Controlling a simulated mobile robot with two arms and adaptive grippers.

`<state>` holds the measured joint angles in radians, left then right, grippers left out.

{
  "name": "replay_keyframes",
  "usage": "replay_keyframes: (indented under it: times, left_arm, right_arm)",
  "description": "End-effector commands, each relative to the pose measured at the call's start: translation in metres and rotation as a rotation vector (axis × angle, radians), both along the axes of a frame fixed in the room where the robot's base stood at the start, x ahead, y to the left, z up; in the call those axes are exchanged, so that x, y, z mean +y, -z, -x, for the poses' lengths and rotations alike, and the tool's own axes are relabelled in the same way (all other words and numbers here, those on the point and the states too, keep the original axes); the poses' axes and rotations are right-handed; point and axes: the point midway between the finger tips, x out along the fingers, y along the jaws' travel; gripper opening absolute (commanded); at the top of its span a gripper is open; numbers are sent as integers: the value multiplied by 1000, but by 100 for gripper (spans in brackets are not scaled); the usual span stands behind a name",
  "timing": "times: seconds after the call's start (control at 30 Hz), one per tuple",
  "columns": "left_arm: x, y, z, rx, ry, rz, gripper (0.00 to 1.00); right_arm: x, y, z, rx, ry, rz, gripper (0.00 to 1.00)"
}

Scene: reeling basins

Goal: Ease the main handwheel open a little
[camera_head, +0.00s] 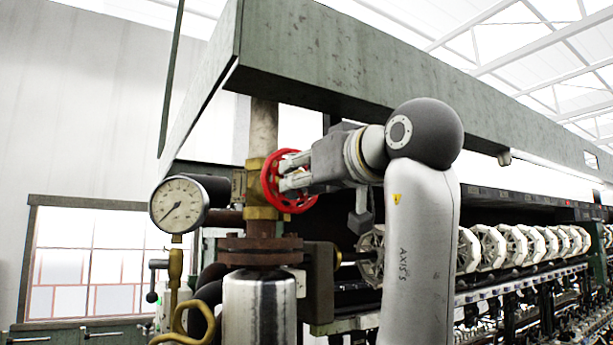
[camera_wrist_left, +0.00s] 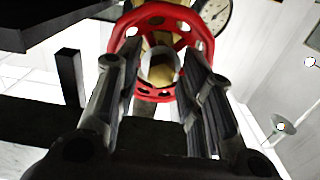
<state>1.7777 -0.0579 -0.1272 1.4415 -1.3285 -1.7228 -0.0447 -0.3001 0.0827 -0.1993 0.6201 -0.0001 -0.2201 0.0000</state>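The red handwheel (camera_head: 268,182) stands upright on a brass valve (camera_head: 262,213) in the vertical pipe. In the left wrist view the wheel (camera_wrist_left: 192,17) faces me, its hub showing between my fingers. My left gripper (camera_head: 284,173) is at the wheel's face, its fingers pointing left and overlapping the wheel in the head view. In the left wrist view the gripper (camera_wrist_left: 160,62) has its two fingers apart, with the tips over the wheel's rim and spokes. I cannot tell whether they touch it. My right gripper is not in view.
A pressure gauge (camera_head: 179,204) sits left of the valve, its needle pointing lower left. A green beam (camera_head: 330,50) runs overhead. A rusty flange (camera_head: 260,248) and a steel cylinder (camera_head: 258,310) stand below. Rows of white reels (camera_head: 495,248) extend right, behind my arm.

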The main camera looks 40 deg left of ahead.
Motion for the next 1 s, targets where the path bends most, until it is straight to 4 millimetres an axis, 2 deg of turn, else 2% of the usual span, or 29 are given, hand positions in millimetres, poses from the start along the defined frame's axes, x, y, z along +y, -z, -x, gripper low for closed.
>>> replay_keyframes:
  times: [0.03, 0.23, 0.37, 0.47, 1.0]
  left_arm:
    - [0, 0, 0, 0, 0, 0, 25]
    - [0, 0, 0, 0, 0, 0, 0]
    - [0, 0, 0, -20, 1, 6, 0]
    - [-1, 0, 0, -107, 1, 31, 0]
    - [-1, 0, 0, -752, 1, 218, 0]
  right_arm:
    - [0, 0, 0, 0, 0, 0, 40]
    - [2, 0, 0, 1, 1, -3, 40]
    - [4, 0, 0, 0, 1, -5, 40]
    - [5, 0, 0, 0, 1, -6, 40]
    - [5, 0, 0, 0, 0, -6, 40]
